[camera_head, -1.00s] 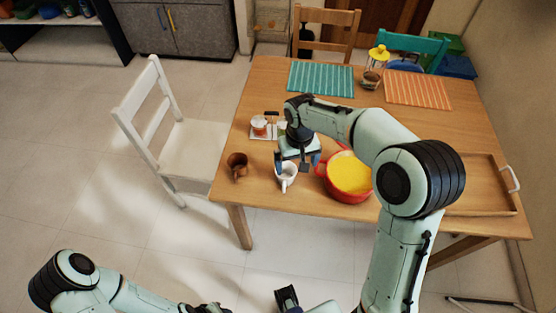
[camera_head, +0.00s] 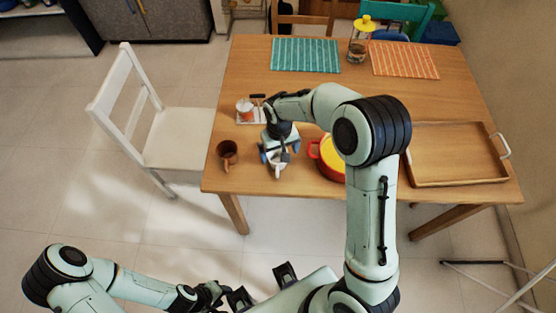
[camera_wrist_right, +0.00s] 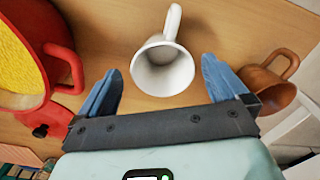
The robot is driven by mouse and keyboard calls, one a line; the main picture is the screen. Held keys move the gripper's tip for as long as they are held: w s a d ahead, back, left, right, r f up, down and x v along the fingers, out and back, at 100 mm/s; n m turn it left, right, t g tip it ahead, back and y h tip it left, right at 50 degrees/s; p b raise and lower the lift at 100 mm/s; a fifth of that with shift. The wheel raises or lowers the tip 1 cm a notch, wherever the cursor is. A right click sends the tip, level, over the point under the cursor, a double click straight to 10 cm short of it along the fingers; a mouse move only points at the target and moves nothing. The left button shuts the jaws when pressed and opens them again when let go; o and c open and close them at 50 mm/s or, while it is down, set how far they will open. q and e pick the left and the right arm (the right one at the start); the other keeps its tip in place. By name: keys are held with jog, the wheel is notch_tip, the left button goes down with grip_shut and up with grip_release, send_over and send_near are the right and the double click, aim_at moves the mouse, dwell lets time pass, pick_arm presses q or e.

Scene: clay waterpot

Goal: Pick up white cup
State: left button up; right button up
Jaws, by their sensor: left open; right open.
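The white cup (camera_head: 279,170) stands near the front edge of the wooden table, partly hidden by my right gripper (camera_head: 279,154). In the right wrist view, the cup (camera_wrist_right: 164,72) shows its open mouth and its handle points to the top. My right gripper (camera_wrist_right: 161,66) is open, with one blue finger on each side of the cup. Gaps show between the fingers and the cup. My left gripper (camera_head: 262,286) is open and empty at the bottom of the head view, away from the table.
A red pot with yellow inside (camera_head: 330,158) stands just right of the cup, and a brown cup (camera_head: 227,153) to its left. A white container (camera_head: 245,110) stands behind. A wooden tray (camera_head: 460,182) lies at the right. A white chair (camera_head: 180,140) stands left of the table.

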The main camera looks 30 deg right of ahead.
aim_at(278, 158)
jog(key=f, duration=0.4)
jog(key=shift+s+a, duration=0.1)
jog(key=shift+a, duration=0.1)
jog(key=c, duration=1.1)
